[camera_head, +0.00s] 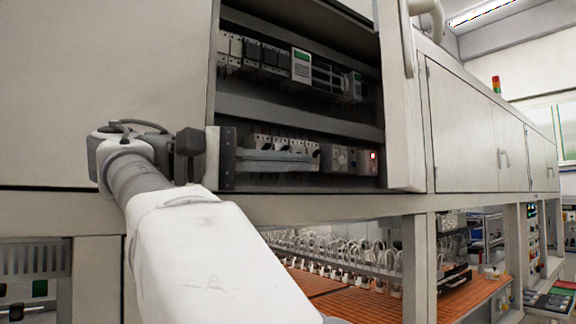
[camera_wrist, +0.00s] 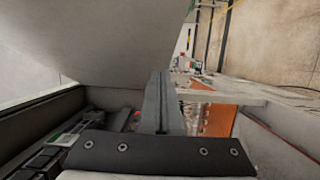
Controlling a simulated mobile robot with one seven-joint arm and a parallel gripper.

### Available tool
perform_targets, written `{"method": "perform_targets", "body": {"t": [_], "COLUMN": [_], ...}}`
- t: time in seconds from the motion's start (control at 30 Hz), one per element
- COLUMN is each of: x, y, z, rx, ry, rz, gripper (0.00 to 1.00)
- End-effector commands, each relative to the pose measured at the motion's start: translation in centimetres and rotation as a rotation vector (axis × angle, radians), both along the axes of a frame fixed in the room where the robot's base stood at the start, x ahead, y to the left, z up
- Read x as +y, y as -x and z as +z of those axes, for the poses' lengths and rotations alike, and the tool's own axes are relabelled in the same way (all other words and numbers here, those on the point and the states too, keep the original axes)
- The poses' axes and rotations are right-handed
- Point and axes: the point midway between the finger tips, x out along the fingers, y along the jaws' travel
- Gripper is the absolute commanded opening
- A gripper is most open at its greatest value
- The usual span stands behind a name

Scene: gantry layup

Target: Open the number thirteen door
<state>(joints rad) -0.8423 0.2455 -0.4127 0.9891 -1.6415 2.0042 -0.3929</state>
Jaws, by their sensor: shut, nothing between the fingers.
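In the head view a grey cabinet compartment stands open at the centre. A door (camera_head: 400,110) with a bar handle (camera_head: 407,40) stands swung outward at its right side. A wide pale panel (camera_head: 100,80) fills the left side. No door number is readable, so I cannot tell which is thirteen. My gripper (camera_head: 192,143) is at the compartment's lower left edge, beside the pale panel. In the wrist view my gripper's fingers (camera_wrist: 162,100) are together and empty, near a large pale panel (camera_wrist: 120,45); whether they touch it is unclear.
Electrical modules (camera_head: 265,58) and a lower row of switches (camera_head: 285,145) sit inside the compartment. Closed cabinet doors (camera_head: 465,125) continue to the right. Below is an orange work surface (camera_head: 345,300) with many white fittings. The aisle at far right looks partly free.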

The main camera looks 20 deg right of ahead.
Motion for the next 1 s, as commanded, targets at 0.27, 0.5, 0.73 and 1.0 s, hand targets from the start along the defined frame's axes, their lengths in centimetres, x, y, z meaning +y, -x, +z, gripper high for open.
{"method": "perform_targets", "body": {"t": [0.27, 0.5, 0.73, 1.0], "x": [-2.7, -3.9, -4.9, -10.4], "y": [0.1, -0.2, 0.0, 0.1], "z": [0.3, 0.1, 0.2, 0.1], "rx": [0.001, 0.005, 0.002, 0.0], "ry": [-0.002, -0.005, -0.003, -0.002], "rz": [-0.002, -0.003, -0.001, -0.002], "gripper": [0.0, 0.0, 0.0, 0.0]}}
